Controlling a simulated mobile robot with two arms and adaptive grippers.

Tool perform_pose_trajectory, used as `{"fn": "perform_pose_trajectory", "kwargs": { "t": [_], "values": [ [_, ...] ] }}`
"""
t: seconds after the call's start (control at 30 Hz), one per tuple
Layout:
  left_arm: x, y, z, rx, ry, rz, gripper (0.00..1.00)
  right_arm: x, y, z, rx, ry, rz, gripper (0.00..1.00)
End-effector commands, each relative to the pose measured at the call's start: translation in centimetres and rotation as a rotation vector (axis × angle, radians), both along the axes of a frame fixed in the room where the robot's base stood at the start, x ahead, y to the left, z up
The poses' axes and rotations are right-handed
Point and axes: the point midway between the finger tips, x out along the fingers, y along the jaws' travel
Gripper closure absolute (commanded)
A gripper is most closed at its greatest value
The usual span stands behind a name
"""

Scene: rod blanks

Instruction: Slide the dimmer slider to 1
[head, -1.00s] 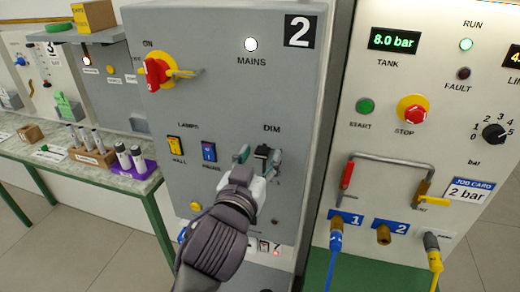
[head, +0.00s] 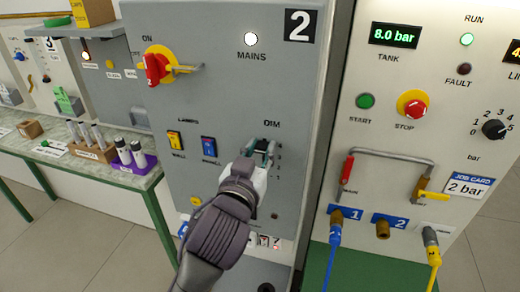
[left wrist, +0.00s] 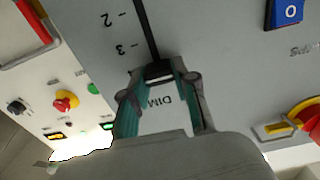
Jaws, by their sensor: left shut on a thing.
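The black dimmer slider knob (head: 263,146) is on the grey panel marked 2 (head: 228,100), just under the DIM label. My left gripper (head: 260,152) is shut on the knob, with its teal fingers on either side. The 2 mark lies farther along the slot. The 1 mark cannot be made out there. My right gripper is not in view.
A red rotary switch (head: 156,68) and the lamp switches (head: 175,141) are left of the slider on the same panel. A lit MAINS lamp (head: 251,39) is above. A pressure panel (head: 390,140) with hoses stands to the right. A bench (head: 80,168) with rods is at left.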

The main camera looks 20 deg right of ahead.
Motion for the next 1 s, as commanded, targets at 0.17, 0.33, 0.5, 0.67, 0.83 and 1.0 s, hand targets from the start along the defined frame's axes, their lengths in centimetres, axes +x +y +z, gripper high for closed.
{"fn": "perform_pose_trajectory", "kwargs": {
  "t": [0.17, 0.33, 0.5, 0.67, 0.83, 1.0],
  "values": [
    [0.0, 0.0, -3.4, 0.001, 0.005, 0.001, 1.00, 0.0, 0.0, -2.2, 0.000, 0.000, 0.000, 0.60],
    [0.0, 0.0, -7.6, 0.000, 0.005, 0.001, 1.00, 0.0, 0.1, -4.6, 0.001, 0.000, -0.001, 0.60],
    [0.0, 0.0, -9.5, -0.001, 0.002, 0.000, 1.00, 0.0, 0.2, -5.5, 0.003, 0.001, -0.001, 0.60],
    [0.0, 0.0, -9.6, 0.001, 0.004, 0.000, 1.00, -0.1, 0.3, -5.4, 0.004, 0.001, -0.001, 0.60],
    [0.0, 0.0, -9.8, 0.004, 0.008, 0.001, 1.00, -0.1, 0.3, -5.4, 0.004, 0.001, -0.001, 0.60],
    [0.0, 0.0, -9.7, 0.003, 0.006, 0.000, 0.46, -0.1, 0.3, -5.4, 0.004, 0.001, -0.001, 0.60]
  ]
}}
